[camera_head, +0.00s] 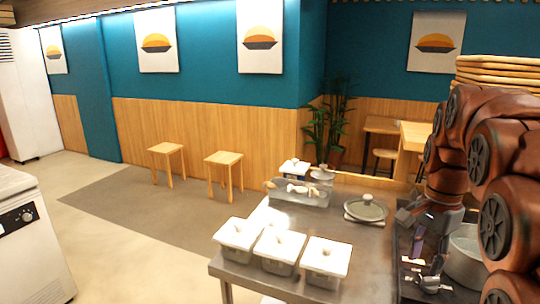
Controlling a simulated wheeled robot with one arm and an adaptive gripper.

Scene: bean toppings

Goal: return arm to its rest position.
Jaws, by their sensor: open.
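My arm, reddish-brown with dark round joint caps, is bent at the right edge of the head view. My gripper (426,282) hangs low from its end, pointing down over the dark surface at the right end of the metal table (385,252). The gripper is open and I see nothing held in it. It is small and dark here, so its fingertips are hard to make out. A large metal pot (465,246) is just right of the gripper, partly hidden by my arm.
Several white-lidded containers (326,258) line the table's front. A clear tray (298,196) and a round lidded dish (366,208) stand farther back. Two stools (224,160) are by the wall. A stack of wooden trays (500,70) rises behind my arm.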

